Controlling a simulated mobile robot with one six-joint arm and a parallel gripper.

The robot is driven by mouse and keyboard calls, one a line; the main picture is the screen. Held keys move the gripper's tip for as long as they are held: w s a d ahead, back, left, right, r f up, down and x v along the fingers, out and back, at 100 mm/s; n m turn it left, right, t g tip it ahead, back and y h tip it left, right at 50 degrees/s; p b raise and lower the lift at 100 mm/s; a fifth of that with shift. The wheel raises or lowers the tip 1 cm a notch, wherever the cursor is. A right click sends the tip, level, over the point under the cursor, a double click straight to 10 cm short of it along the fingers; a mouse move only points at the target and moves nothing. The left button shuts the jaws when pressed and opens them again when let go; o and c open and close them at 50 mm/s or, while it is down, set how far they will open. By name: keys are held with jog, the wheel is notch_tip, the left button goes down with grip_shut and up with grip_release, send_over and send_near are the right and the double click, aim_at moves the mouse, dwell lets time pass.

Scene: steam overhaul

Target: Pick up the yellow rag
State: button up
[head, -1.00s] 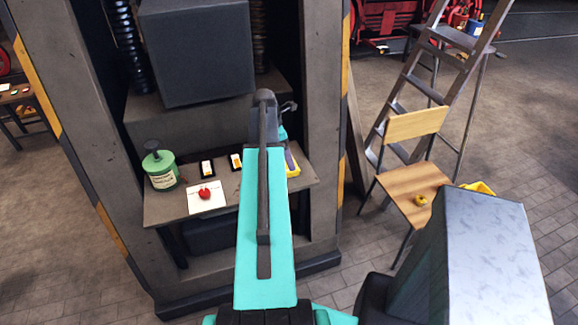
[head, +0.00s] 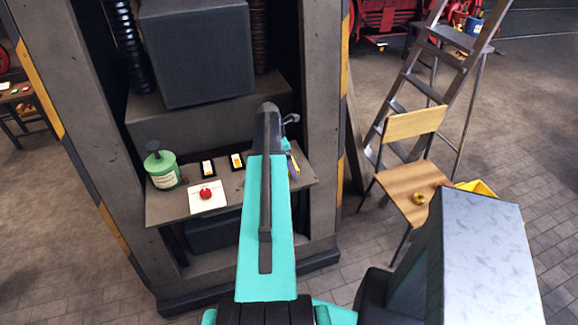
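A small yellow patch (head: 296,161), perhaps the yellow rag, shows at the right end of the shelf, beside a purple-grey piece. My arm covers most of that spot, so I cannot tell its shape or whether it is cloth. My gripper (head: 290,122) is at the far end of my teal arm, above the right part of the shelf. Only a grey bit of it shows past the arm. Its fingertips are hidden, and I cannot tell whether it is open or touches anything.
The shelf (head: 240,196) holds a green can (head: 164,172), two small dark-framed cards (head: 208,168) and a red object (head: 206,194) on white paper. A grey post stands right of the shelf. Further right are a wooden chair (head: 400,184) with a small yellow object (head: 419,198), a stepladder (head: 417,83) and a yellow bin (head: 480,187).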

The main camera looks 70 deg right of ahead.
jog(key=shift+c, duration=0.4)
jog(key=c, duration=1.1)
jog(key=shift+r, duration=0.15)
jog(key=shift+r+b, duration=0.95)
jog(key=shift+r, duration=0.7)
jog(key=a+b, duration=0.1)
jog(key=a, duration=0.4)
jog(key=a+r+b, duration=0.1)
jog(key=a, duration=0.4)
jog(key=s+a+b, duration=0.1)
jog(key=a+b, duration=0.1)
jog(key=a, duration=0.4)
jog(key=shift+s+r, duration=0.1)
jog(key=shift+r, duration=0.1)
